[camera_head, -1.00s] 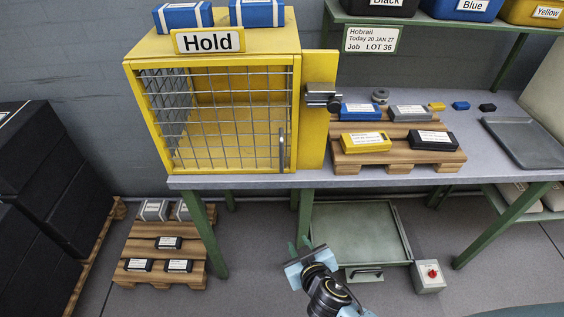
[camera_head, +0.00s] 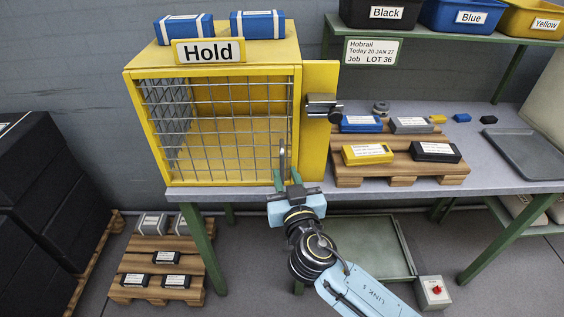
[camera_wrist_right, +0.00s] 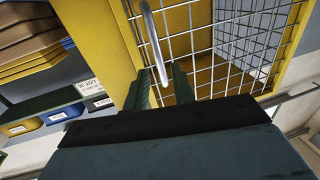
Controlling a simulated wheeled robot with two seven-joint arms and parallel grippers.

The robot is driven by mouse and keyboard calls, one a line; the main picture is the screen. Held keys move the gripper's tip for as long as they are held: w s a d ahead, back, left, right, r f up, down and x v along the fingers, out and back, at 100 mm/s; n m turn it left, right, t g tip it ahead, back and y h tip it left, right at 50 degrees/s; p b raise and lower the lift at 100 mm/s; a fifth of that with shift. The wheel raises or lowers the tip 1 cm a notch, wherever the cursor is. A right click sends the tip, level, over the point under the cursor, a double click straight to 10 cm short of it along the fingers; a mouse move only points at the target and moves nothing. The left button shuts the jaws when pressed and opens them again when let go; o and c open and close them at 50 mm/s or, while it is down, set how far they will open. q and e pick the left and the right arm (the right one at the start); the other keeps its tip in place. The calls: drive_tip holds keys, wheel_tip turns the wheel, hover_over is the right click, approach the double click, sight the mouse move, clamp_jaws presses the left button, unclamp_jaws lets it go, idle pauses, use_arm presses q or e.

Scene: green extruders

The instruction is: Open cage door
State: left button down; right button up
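The yellow cage (camera_head: 245,51) stands on the table under a "Hold" sign, and its wire mesh door (camera_head: 215,125) is closed. A grey vertical bar handle (camera_head: 282,155) is on the door's right side; in the right wrist view the handle (camera_wrist_right: 152,40) runs down towards the gap between my fingers. My right gripper (camera_head: 287,179) is at the handle's lower end, in front of the door. It also shows in the right wrist view (camera_wrist_right: 160,88), with its two green fingers apart on either side of the handle's end. Contact cannot be told. My left gripper is out of view.
A yellow side panel (camera_head: 318,150) with a grey latch-like fitting (camera_head: 322,107) is right of the door. Wooden racks (camera_head: 400,174) with small boxes stand further right on the table (camera_head: 490,182). Two blue boxes (camera_head: 183,28) lie on the cage. Floor space lies in front.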

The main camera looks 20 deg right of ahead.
sight(283, 166)
drive_tip(key=shift+w+d, duration=0.2)
drive_tip(key=shift+w, duration=2.15)
clamp_jaws()
